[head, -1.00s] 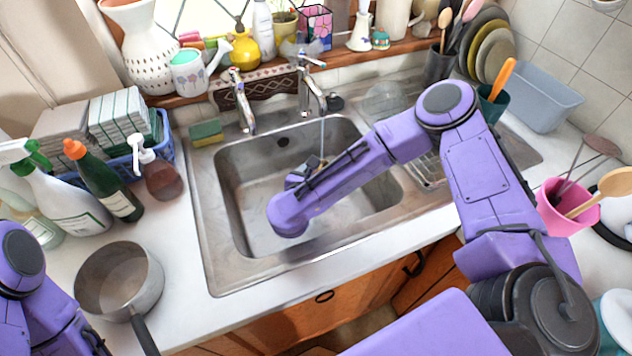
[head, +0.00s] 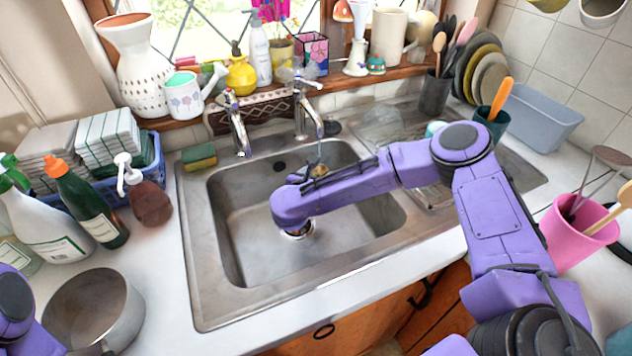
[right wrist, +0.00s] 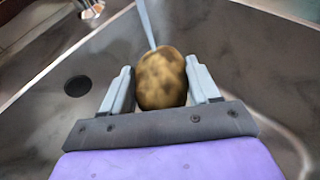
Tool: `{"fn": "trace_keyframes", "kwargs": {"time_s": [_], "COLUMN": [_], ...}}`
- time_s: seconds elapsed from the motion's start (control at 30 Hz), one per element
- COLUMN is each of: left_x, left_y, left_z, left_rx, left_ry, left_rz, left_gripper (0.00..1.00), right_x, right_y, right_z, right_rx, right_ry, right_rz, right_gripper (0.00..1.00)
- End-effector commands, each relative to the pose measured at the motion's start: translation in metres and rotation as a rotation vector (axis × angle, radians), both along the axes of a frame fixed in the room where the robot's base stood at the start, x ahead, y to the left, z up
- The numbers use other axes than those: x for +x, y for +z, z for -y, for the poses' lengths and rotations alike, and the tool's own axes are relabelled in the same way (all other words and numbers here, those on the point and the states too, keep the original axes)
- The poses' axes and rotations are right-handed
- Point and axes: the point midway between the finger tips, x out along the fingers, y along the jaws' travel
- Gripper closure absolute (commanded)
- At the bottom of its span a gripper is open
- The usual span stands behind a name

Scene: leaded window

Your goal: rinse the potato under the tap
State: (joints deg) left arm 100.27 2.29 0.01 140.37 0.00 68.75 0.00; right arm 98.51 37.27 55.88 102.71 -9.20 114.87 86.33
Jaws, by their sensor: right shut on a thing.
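The potato (right wrist: 161,82) is brown with dark patches and sits between the two pale fingers of my right gripper (right wrist: 160,92), which is shut on it. In the head view my right gripper (head: 307,174) is over the sink basin (head: 245,220), and only a small brown bit of the potato (head: 319,171) shows past my arm. The right-hand tap (head: 308,112) is running. Its thin water stream (right wrist: 147,24) comes down to the potato's top edge in the wrist view. My left arm shows at the lower left, but its gripper is out of view.
A second tap (head: 237,125) stands to the left, near a sponge (head: 199,157). A saucepan (head: 93,308), bottles and a blue basket (head: 158,172) are on the left counter. A pink pot (head: 580,235) and a drying area are on the right.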

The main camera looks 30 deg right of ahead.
Motion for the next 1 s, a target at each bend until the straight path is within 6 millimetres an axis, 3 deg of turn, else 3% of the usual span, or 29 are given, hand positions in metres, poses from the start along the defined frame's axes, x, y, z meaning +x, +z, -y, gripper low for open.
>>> {"fn": "trace_keyframes", "kwargs": {"time_s": [1.0], "left_x": [0.000], "left_y": [-0.002], "left_z": [0.000], "left_rx": [0.000], "left_ry": [0.000], "left_rz": [0.000], "left_gripper": [0.61], "right_x": [-0.005], "right_y": [0.000], "right_z": [0.009], "right_rx": [0.000], "right_ry": [0.000], "right_rz": [0.001], "right_gripper": [0.72]}}
